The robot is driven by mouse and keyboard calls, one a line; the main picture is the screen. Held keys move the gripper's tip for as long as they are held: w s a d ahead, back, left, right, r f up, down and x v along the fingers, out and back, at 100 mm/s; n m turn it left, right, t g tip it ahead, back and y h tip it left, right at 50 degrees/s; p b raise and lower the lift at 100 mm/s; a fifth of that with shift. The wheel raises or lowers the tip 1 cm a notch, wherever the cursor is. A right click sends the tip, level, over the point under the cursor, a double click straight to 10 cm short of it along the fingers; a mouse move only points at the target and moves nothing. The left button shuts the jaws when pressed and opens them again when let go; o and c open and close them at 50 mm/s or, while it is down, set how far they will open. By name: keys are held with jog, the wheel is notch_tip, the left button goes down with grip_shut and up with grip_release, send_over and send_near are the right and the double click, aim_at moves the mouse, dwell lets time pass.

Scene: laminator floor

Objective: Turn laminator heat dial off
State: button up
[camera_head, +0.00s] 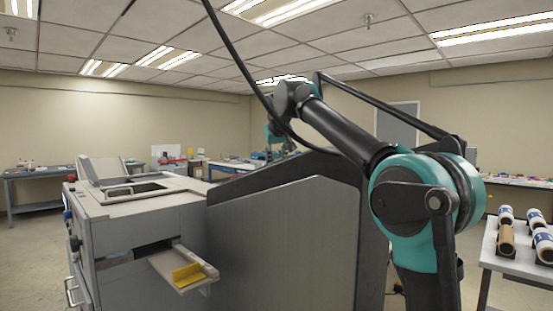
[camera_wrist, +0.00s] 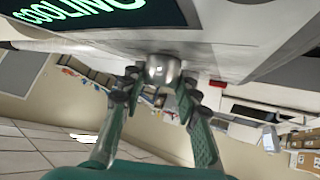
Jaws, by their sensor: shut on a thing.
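The heat dial (camera_wrist: 162,69) is a rounded silver knob on the pale panel in the wrist view, at upper centre. My gripper (camera_wrist: 161,84) has its two green fingers with dark pads on either side of the knob, shut on it. A dark screen (camera_wrist: 95,12) with green letters reading "COOLING" sits beside the dial, at upper left. In the head view, the tall grey machine body (camera_head: 285,245) stands in front of me. My arm reaches over it, and the dial and my fingertips are hidden there.
A grey cabinet (camera_head: 150,225) with a pull-out tray (camera_head: 168,263) holding a yellow piece adjoins at left. A table (camera_head: 510,262) with several rolls stands at right. Workbenches line the far walls. Floor is clear at far left.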

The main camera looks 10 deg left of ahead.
jog(key=n+g+y, duration=0.1)
jog(key=n+y, duration=0.1)
jog(key=n+g+y, duration=0.1)
jog(key=n, duration=0.1)
jog(key=shift+w+d+g+y, duration=0.1)
jog(key=shift+d+g+y, duration=0.05)
jog(key=shift+g+y, duration=0.2)
jog(key=shift+n+g+y, duration=1.25)
jog(key=shift+n+g, duration=0.3)
jog(key=shift+n, duration=0.05)
jog(key=o, duration=1.2)
